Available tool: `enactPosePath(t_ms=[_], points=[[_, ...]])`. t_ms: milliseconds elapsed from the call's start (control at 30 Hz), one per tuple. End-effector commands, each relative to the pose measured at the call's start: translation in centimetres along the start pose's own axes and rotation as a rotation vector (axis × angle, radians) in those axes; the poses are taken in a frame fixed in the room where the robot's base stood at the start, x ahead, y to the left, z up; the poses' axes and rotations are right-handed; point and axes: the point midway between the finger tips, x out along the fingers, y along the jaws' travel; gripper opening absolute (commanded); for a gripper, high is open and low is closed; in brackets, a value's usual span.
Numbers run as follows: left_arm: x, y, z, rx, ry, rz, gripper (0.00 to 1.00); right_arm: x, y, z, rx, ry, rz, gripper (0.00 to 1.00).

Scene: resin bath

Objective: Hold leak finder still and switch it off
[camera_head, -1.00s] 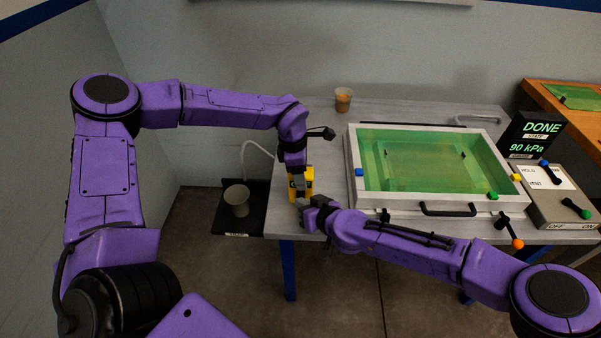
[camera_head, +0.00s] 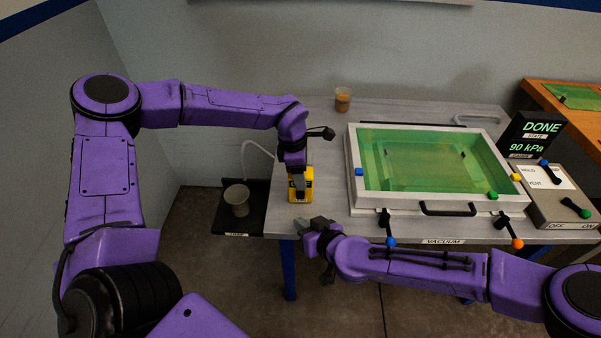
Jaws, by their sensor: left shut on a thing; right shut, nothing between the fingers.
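The leak finder, a yellow box with a dark face (camera_head: 308,184), stands at the left end of the grey table. My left gripper (camera_head: 300,190) reaches down over it from above and is shut on it, hiding part of its top and front. My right gripper (camera_head: 303,227) is shut and empty at the table's front edge, a short way below and in front of the leak finder, apart from it. The switch on the leak finder is too small to make out.
A framed bath with green contents (camera_head: 352,190) fills the table's middle. A cup (camera_head: 342,99) stands behind. A DONE, 90 kPa display (camera_head: 534,134) and a switch panel (camera_head: 545,205) are at right. A grey pot (camera_head: 237,200) sits on a low black shelf (camera_head: 253,222) at left.

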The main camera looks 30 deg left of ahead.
Motion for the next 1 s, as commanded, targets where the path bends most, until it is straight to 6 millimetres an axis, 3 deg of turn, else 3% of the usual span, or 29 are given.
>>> enactPosePath(t_ms=[100, 133, 200, 233, 567, 1000], points=[[0.0, 0.0, 0.0, 0.000, -0.001, 0.001, 0.21, 0.0, 0.0, 0.0, 0.000, 0.000, 0.000, 0.00], [0.0, 0.0, 0.0, 0.000, -0.001, 0.001, 0.61, 0.0, 0.0, 0.0, 0.000, 0.000, 0.000, 0.00], [0.0, 0.0, 0.0, 0.000, -0.001, 0.001, 0.84, 0.0, 0.0, 0.0, 0.000, 0.000, 0.000, 0.00], [0.0, 0.0, 0.0, 0.000, -0.001, 0.001, 0.87, 0.0, 0.0, 0.0, 0.000, 0.000, 0.000, 0.00], [-0.6, 0.1, 0.1, 0.000, -0.002, 0.002, 0.87, 0.0, 0.0, 0.0, 0.000, -0.001, 0.000, 0.00], [-10.4, 0.1, 0.0, -0.001, -0.003, 0.003, 0.87, 0.0, 0.0, 0.0, 0.000, -0.001, 0.000, 0.00]])
